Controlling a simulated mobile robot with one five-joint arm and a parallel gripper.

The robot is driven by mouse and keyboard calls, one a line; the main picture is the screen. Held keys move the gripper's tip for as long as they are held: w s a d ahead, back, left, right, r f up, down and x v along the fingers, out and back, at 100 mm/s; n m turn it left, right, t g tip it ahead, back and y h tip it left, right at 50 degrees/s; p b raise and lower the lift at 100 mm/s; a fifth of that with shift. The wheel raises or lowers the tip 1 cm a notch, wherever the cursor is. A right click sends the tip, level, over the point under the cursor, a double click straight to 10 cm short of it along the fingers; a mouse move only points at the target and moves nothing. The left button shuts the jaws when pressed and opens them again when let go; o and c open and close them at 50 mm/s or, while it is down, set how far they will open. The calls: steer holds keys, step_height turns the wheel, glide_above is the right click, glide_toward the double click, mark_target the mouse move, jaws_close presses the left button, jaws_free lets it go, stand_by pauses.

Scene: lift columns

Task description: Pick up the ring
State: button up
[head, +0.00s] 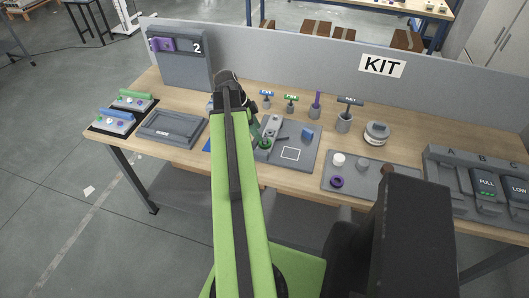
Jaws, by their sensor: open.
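A purple ring (337,182) lies flat near the front left corner of a grey tray (386,193), in the right half of the workbench. My green and black arm reaches forward over the bench, left of the ring. My gripper (258,136) is partly hidden behind the arm; what shows of it is dark and small. It is open, over the left part of a grey board, well left of the ring and apart from it.
The tray also holds a white cylinder (338,159) and a grey cylinder (362,164). The grey board (305,157) has a white square outline and a blue piece. Upright tools in holders (343,122) stand behind. Grey bins (478,185) labelled A, B, C stand at right.

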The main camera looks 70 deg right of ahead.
mark_target(264, 139)
steer(key=shift+x, duration=0.85)
steer(key=b+x, duration=0.5)
steer(key=shift+s+d, duration=0.15)
steer(key=shift+s, duration=0.1)
steer(key=shift+r, duration=0.15)
jaws_close()
steer(key=shift+r+p, duration=0.15)
steer(key=shift+p, duration=0.2)
step_height(264, 139, up, 10)
steer(key=p, duration=1)
